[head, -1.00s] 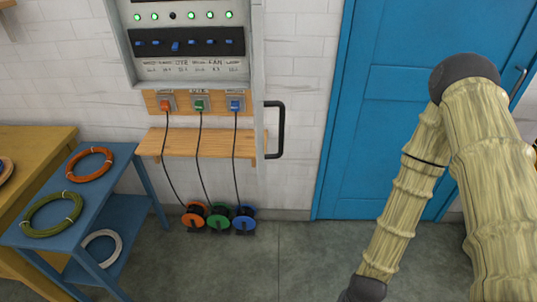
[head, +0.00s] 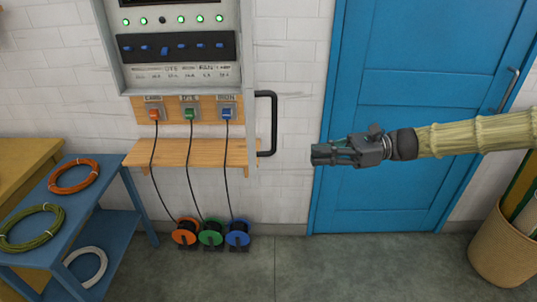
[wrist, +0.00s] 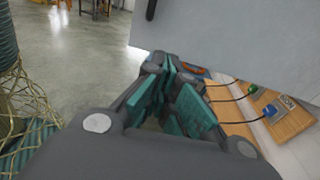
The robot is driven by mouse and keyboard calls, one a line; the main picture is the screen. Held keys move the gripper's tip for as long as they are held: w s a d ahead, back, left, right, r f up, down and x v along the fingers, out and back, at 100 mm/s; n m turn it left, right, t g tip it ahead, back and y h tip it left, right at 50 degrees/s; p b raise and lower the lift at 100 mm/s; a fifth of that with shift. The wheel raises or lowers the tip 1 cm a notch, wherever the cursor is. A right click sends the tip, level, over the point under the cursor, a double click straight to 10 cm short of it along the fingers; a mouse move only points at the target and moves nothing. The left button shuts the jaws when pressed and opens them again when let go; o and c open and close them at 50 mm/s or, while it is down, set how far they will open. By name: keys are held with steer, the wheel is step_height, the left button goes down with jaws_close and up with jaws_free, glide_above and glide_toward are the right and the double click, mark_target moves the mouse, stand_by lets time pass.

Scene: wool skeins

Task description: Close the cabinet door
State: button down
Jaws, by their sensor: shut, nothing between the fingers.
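The grey cabinet (head: 112,78) hangs on the wall at the upper left of the head view. Its door (head: 248,70) stands open, seen nearly edge-on, with a black bar handle (head: 273,122) at its lower right. In the wrist view the door (wrist: 235,40) is a broad grey panel, and part of the dark handle (wrist: 151,9) shows at the top. My gripper (head: 316,155) is shut and empty, pointing left, to the right of the handle and apart from it in the picture. The fingers (wrist: 180,100) show in the wrist view.
A wooden shelf (head: 190,153) with sockets and plugged cables is below the cabinet. Cable reels (head: 211,234) stand on the floor beneath. A blue rack (head: 105,210) with wire coils is at left. A blue door (head: 400,90) is behind my gripper; a basket (head: 503,250) stands at right.

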mark_target(272, 148)
steer(key=shift+y, duration=0.3)
steer(key=a+r, duration=0.1)
steer(key=a, duration=0.3)
steer(key=s+a+r+p, duration=0.1)
steer(key=a, duration=0.3)
steer(key=a+p, duration=0.1)
steer(key=a, duration=0.3)
steer(key=shift+s+r, duration=0.2)
steer(key=shift+r, duration=0.2)
steer(key=shift+a+f, duration=0.1)
steer(key=shift+a, duration=0.4)
